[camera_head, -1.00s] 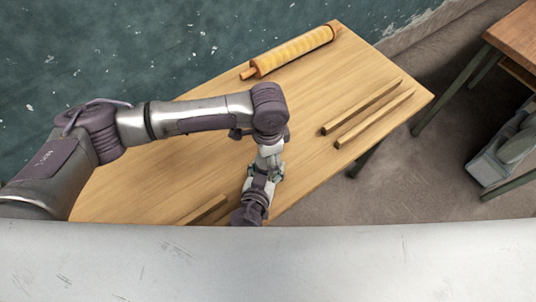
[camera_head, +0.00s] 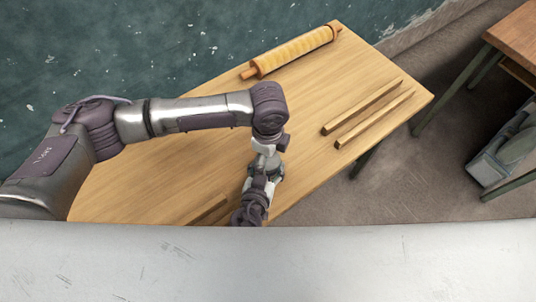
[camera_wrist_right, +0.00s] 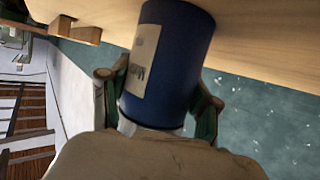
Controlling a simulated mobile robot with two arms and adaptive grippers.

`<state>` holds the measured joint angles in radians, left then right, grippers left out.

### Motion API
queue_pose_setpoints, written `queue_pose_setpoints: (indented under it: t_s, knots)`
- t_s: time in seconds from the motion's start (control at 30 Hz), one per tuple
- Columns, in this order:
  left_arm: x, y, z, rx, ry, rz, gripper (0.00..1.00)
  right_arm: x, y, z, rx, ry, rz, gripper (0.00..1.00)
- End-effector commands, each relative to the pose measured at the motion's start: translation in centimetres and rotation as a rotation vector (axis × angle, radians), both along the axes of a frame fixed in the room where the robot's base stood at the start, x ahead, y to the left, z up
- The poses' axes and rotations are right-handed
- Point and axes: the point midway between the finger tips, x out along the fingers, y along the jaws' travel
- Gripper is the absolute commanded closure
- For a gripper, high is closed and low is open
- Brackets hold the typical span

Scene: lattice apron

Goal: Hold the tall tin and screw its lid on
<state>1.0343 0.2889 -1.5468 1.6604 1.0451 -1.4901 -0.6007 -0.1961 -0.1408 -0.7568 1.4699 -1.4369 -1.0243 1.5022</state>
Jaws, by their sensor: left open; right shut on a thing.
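The tall tin (camera_wrist_right: 168,60) is a blue cylinder with a pale label, seen in the right wrist view. A short silvery band (camera_wrist_right: 150,128) shows at its lower end in the picture; I cannot tell whether it is the lid or the tin's neck. My right gripper (camera_wrist_right: 158,100) has a finger on each side of the tin and is shut on it. The head view shows my left arm bent over the table, its wrist cut off by a pale edge. The left fingers are hidden. The tin does not show in the head view.
The wooden table (camera_head: 150,180) carries a rolling pin (camera_head: 292,51) at the far edge and two wooden sticks (camera_head: 368,112) at right. Another wooden bar (camera_head: 208,210) lies near the front. The table's middle is clear. A second table (camera_head: 516,38) stands at right.

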Motion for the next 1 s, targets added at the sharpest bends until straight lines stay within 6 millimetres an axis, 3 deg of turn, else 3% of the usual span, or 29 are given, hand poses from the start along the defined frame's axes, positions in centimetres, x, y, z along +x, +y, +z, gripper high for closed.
queue_pose_setpoints:
  t_s: [0.33,0.7,1.0]
  knots:
    - [-0.1,0.0,4.0,0.000,0.002,-0.002,0.09,0.1,-0.1,0.0,-0.001,-0.001,-0.002,1.00]
    - [0.0,0.0,4.4,0.000,0.000,0.016,0.14,0.1,-0.1,0.0,-0.001,-0.001,-0.002,1.00]
    - [0.1,-0.2,6.5,-0.004,-0.006,0.354,0.14,0.1,-0.1,0.0,-0.001,-0.001,-0.001,1.00]
